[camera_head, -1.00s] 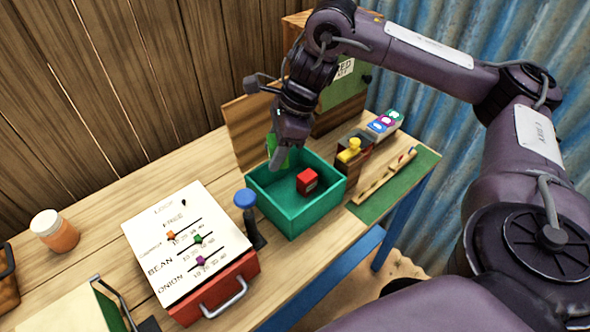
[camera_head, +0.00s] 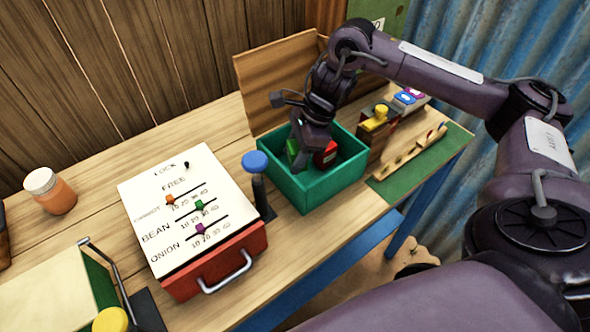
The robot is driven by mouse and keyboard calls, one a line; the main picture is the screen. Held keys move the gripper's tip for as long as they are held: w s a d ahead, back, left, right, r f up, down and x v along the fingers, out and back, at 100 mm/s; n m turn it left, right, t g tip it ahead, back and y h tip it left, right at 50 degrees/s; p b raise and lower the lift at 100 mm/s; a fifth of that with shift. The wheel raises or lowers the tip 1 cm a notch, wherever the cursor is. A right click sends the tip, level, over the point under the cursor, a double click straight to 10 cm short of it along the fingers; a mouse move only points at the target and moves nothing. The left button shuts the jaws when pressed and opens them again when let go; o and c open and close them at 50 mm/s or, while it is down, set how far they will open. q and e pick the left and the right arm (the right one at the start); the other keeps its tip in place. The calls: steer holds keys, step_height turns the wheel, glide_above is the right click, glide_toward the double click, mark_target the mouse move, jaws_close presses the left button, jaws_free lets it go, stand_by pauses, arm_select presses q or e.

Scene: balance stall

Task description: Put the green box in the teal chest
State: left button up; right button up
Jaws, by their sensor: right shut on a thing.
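My right gripper (camera_head: 303,152) reaches down into the chest from above. It is shut on the green box (camera_head: 292,150), which shows in part at the left of the fingers, inside the chest's walls and beside the red box. The fingers hide much of the green box, and I cannot tell whether it touches the chest floor. My left gripper is not in view.
A blue-knobbed lever (camera_head: 256,165) stands close to the chest's left side. Left of it is a white slider panel (camera_head: 180,205) over a red drawer (camera_head: 215,262). A yellow-topped stamp (camera_head: 376,118) and a green mat (camera_head: 420,158) lie to the right. An orange jar (camera_head: 52,192) stands far left.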

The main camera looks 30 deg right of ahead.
step_height(320, 180, down, 5)
steer(key=shift+r, duration=0.2)
steer(key=shift+f, duration=0.2)
steer(key=o, duration=1)
steer(key=shift+r, duration=0.1)
